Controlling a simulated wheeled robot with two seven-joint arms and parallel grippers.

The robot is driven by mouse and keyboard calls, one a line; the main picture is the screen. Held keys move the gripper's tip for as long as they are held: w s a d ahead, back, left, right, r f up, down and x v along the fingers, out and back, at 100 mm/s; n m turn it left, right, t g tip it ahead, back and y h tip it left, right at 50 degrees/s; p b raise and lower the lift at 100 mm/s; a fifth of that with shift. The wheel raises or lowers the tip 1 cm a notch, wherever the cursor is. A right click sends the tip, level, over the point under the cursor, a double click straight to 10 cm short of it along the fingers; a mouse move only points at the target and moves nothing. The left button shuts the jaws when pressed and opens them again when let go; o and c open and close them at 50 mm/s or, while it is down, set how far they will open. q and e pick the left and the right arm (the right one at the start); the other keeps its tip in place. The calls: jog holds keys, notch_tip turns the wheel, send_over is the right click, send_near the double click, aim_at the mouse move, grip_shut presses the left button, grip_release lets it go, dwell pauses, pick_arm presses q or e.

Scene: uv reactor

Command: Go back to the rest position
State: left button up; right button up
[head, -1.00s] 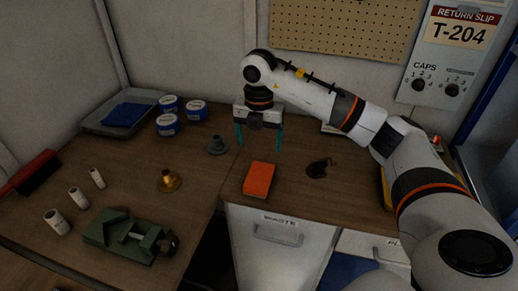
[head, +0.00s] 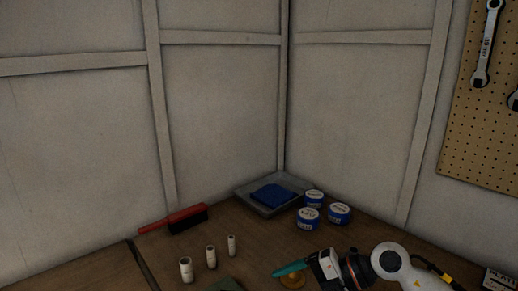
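My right gripper (head: 284,269) is at the bottom of the head view, its arm coming in from the lower right. It is turned sideways, with a teal finger pointing left. Only one finger shows clearly, so its opening cannot be judged. Nothing shows held at its tip. A brass-coloured piece (head: 292,282) is partly hidden by the finger; whether they touch cannot be told. My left gripper is not in view.
A grey tray (head: 246,196) with a blue cloth (head: 272,194) sits in the corner beside three blue-and-white tins (head: 307,219). A red brush (head: 175,218) lies by the left wall. Three white cylinders (head: 211,257) stand near a green vise (head: 226,285). A pegboard (head: 490,130) holds wrenches.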

jog(key=s+a+r+m+t+y, duration=0.1)
jog(key=a+r+m+t+y, duration=0.4)
jog(key=r+t+y, duration=0.25)
jog(key=w+d+f+m+t+h, duration=0.2)
jog(key=d+f+m+t+h, duration=0.1)
jog(key=d+m+t+h, duration=1.25)
jog(key=s+d+f+m+g+h, duration=0.1)
jog(key=s+f+m+g+h, duration=0.25)
jog(key=f+m+g, duration=0.55)
jog(key=s+d+f+g, duration=0.1)
jog(key=s+f+g, duration=0.6)
jog(key=s, duration=0.4)
jog(key=s+f+g, duration=0.5)
jog(key=s+f, duration=0.3)
jog(key=s, duration=0.2)
notch_tip(320, 180, down, 28)
jog(key=s+g, duration=0.1)
jog(key=s, duration=0.1)
jog(key=s+d+f+g, duration=0.1)
jog(key=s+d+f, duration=0.2)
jog(key=s+f, duration=1.1)
jog(key=shift+s+f+n, duration=0.2)
jog(key=shift+s+n, duration=0.25)
jog(key=shift+s, duration=0.55)
